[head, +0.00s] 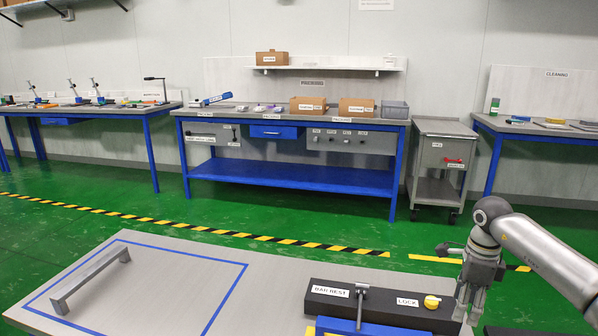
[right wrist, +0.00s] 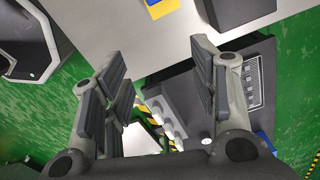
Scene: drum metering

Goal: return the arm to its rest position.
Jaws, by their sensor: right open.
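My right arm (head: 545,255) comes in from the right in the head view. Its gripper (head: 468,312) points down at the right end of the black bar rest (head: 385,309), beside the yellow lock knob (head: 432,302). In the right wrist view the fingers of the right gripper (right wrist: 158,68) stand well apart, with nothing between them. Whether the fingertips touch anything below cannot be told. My left gripper is not in view.
The grey table (head: 178,318) carries a blue-outlined area with a grey handle-like bar (head: 90,280). A lever (head: 360,303) stands up from the bar rest. A blue workbench (head: 290,172) and a grey cart (head: 440,165) stand behind, across open green floor.

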